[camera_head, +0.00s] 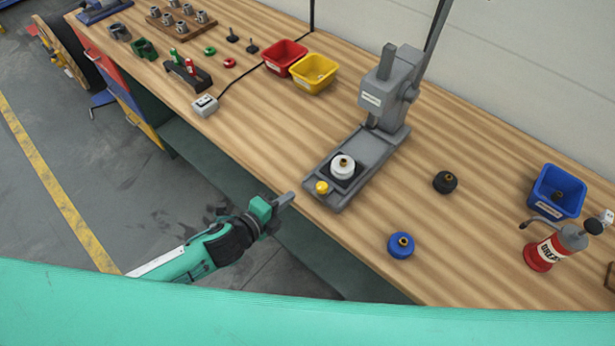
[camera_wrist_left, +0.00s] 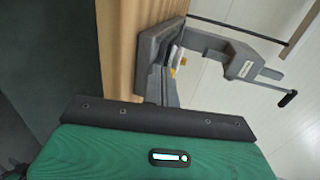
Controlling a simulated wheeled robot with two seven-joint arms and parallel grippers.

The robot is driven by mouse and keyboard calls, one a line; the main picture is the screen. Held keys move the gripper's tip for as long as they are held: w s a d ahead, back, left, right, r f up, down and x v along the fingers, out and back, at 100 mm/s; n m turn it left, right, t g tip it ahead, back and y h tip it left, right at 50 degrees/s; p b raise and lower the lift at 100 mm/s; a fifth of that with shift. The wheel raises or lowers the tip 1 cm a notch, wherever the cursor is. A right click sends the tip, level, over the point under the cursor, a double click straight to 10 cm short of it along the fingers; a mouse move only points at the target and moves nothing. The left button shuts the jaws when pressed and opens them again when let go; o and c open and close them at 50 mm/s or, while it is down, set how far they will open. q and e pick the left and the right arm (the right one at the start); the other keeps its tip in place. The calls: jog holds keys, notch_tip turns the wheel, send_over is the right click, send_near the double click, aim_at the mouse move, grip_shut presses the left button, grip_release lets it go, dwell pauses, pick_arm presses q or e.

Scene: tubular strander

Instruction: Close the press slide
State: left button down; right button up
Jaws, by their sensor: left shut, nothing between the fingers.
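The grey press (camera_head: 385,95) stands on the workbench, with its long base reaching to the bench's front edge. The press slide, a dark plate (camera_head: 355,180) with a white round part (camera_head: 343,167) on it, sits at the front end of the base, forward of the ram. A yellow knob (camera_head: 322,187) is at its front. My left gripper (camera_head: 285,199) is shut and empty, just left of the knob and apart from it, at the bench edge. My right gripper is not in view.
A blue round part (camera_head: 400,245) and a black one (camera_head: 445,182) lie right of the press. Red (camera_head: 285,56) and yellow bins (camera_head: 313,73) stand behind left. A grey box (camera_head: 204,105) with a cable lies left. The bench between box and press is clear.

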pick_arm(q)
jog(key=p, duration=0.3)
send_near(321, 169)
jog(key=w+d+f, duration=0.2)
jog(key=w, duration=0.1)
jog(key=shift+w+d+f, duration=0.15)
jog(key=shift+d+f, duration=0.1)
jog(key=shift+w, duration=0.1)
jog(key=shift+w+d+b, duration=0.15)
jog(key=shift+w+d, duration=0.5)
jog(key=shift+w, duration=0.25)
jog(key=shift+w+d+b, duration=0.15)
jog(key=shift+w+d, duration=0.5)
jog(key=shift+w, duration=0.2)
jog(key=shift+s+a, duration=0.1)
jog(key=shift+a, duration=0.1)
